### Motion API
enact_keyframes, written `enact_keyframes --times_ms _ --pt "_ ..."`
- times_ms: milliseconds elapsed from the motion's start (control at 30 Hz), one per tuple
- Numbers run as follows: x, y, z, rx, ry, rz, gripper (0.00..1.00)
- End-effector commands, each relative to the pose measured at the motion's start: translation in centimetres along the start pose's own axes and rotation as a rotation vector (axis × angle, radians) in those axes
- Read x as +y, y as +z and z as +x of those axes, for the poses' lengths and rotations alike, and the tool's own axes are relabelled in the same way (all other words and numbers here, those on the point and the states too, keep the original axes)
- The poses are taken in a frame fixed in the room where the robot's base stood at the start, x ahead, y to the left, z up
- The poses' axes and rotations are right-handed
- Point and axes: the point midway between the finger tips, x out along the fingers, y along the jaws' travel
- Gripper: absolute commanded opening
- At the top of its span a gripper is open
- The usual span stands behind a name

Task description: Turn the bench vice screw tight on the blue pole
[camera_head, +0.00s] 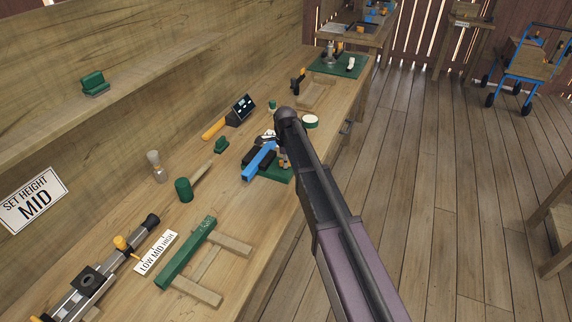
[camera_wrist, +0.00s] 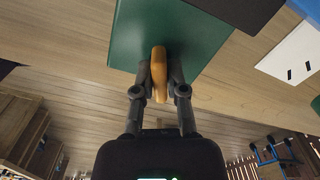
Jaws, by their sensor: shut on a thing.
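The blue pole (camera_head: 257,164) lies at a slant between the dark jaws of the bench vice (camera_head: 250,160), on a green base (camera_head: 278,176) at the bench's front edge. My gripper (camera_head: 284,157) is at the vice's near right side, partly hidden by my own arm. In the wrist view the green base (camera_wrist: 190,36) is above my gripper (camera_wrist: 159,78). Its two fingers are shut on the orange screw handle (camera_wrist: 159,66), one on each side. A dark vice part (camera_wrist: 238,8) shows at the top. Whether the jaws touch the pole is unclear.
A green-edged wooden frame (camera_head: 187,253) lies to the left. The floor in front is open.

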Motion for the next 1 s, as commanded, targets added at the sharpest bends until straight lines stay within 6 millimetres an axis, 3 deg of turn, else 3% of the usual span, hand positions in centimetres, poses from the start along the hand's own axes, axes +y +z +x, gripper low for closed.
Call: enact_keyframes --times_ms 333,1000 --pt "0.21 -0.09 0.04 0.002 0.004 0.242 0.0" --pt "0.23 -0.1 0.04 0.003 0.005 0.375 0.0"
